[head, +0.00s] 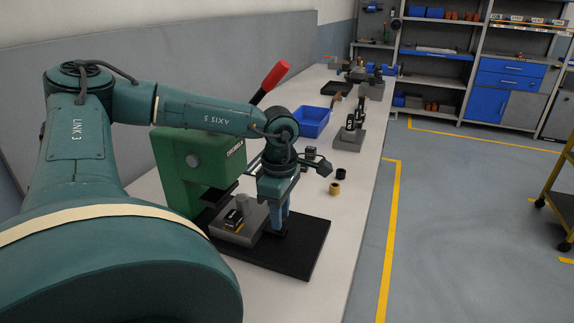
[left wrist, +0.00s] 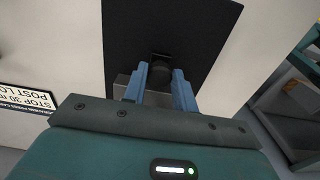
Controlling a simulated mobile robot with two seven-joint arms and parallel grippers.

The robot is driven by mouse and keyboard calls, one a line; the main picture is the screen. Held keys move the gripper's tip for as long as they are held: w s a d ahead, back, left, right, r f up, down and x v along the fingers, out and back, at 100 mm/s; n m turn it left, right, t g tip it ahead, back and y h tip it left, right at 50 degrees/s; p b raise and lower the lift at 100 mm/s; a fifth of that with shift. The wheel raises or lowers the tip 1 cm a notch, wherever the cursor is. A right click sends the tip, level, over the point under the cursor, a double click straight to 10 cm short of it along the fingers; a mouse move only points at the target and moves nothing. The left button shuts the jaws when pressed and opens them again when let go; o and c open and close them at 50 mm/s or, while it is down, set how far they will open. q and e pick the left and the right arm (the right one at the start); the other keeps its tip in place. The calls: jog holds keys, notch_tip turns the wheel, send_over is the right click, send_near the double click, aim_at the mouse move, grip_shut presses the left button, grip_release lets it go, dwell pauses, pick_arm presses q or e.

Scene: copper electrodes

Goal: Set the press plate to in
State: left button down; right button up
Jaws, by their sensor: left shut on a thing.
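The press is a green machine (head: 185,165) with a red-tipped lever (head: 272,80), standing on a black base (head: 295,258). The grey press plate (head: 258,213) lies on the base, mostly out in front of the press head. A small black-and-yellow piece (head: 232,222) is on it. My left gripper (head: 279,228) points down at the plate's right side. In the left wrist view its blue fingers (left wrist: 158,80) are shut on a dark knob (left wrist: 161,70) at the plate's edge. A grey corner of the plate (left wrist: 121,86) shows beside them. My right gripper is out of view.
A blue bin (head: 311,122), a grey stand with dark parts (head: 348,140), a brass ring (head: 334,189) and a black ring (head: 341,174) are on the bench beyond my gripper. The bench edge is close on the right. A sign (left wrist: 28,98) shows in the left wrist view.

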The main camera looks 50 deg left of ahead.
pick_arm(q)
jog(key=shift+w, duration=0.1)
jog(key=c, duration=1.1)
grip_release()
jog(key=shift+r, duration=0.1)
notch_tip(320, 180, up, 13)
